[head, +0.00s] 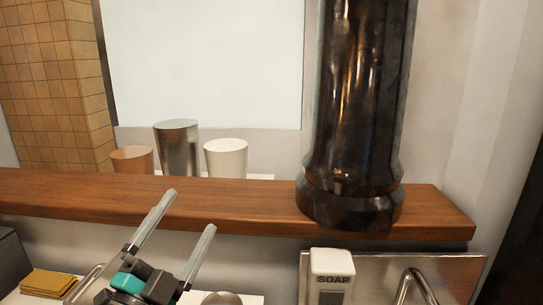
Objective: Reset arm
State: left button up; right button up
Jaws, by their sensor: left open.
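My left gripper (183,223) shows at the bottom, left of the middle. Its two grey fingers point up and to the right and stand apart, with nothing between them. It appears in front of the wooden shelf (240,204), and its fingertips overlap the shelf's front edge in the picture. I cannot tell whether they touch it. My right gripper is not in view.
A large dark glossy pepper-mill-like column (357,110) stands on the shelf. An orange cup (132,160), a metal cup (178,148) and a white cup (226,158) stand behind it. Below are a soap dispenser (331,270), a faucet (415,285) and yellow sponges (48,283).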

pick_arm(q)
jog(key=s+a+f+n+g+y, duration=0.35)
jog(key=f+n+y, duration=0.2)
jog(key=f, duration=0.45)
jog(key=s+a+f+n+g+y, duration=0.2)
jog(key=a+f+n+g+y, duration=0.25)
jog(key=f+n, duration=0.35)
jog(key=s+d+f+g+h, duration=0.25)
jog(key=s+f+g, duration=0.25)
jog(key=s+f, duration=0.3)
jog(key=s+d+f+g+h, duration=0.1)
jog(key=s+d+f+g, duration=0.2)
jog(key=s+f+g, duration=0.45)
jog(key=s+f+t+b, duration=0.1)
jog(key=s+f+b, duration=0.25)
jog(key=f, duration=1.95)
jog(key=s+a+f+b, duration=0.1)
jog(key=s+a+f, duration=0.2)
jog(key=s+f, duration=1.2)
jog(key=shift+f+g+y+b, duration=0.3)
jog(key=shift+f+g+y, duration=0.05)
jog(key=shift+g+y, duration=0.1)
